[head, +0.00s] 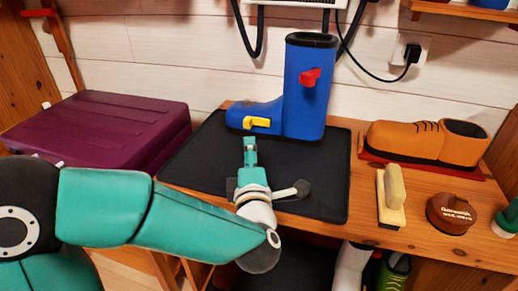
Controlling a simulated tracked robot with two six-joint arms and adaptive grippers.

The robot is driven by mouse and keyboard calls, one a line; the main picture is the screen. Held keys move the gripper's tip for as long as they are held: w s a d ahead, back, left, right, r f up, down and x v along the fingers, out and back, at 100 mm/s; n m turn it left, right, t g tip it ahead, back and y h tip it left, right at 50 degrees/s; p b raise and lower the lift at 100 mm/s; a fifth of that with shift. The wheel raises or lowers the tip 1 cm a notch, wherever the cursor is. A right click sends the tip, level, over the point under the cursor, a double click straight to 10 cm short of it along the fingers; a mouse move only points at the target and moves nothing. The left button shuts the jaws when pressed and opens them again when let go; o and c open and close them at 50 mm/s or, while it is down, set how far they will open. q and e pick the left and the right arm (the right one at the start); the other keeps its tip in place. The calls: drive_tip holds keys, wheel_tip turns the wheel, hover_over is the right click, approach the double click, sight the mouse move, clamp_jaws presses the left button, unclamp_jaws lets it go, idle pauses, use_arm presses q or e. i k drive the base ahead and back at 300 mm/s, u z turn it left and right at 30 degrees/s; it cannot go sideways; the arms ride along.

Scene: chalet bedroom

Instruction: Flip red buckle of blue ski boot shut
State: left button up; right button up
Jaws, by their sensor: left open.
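The blue ski boot (303,105) stands upright on a black mat (325,192), its toe to the left. Its red buckle (311,77) is high on the shaft and sticks out from the surface. A yellow buckle (257,122) is low on the foot part. My left gripper (250,146) is open and empty, in front of the boot's foot and below the yellow buckle in the picture. It appears apart from the boot, well below and left of the red buckle. My right gripper is not in view.
A purple case (105,125) lies left of the mat. An orange shoe (420,142) on a red base, a brush (391,198) and a round brown tin (451,213) stand on the wooden bench at right. Dark hoses and a cable hang behind the boot.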

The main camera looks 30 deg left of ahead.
sight(308, 79)
drive_tip(key=k, duration=1)
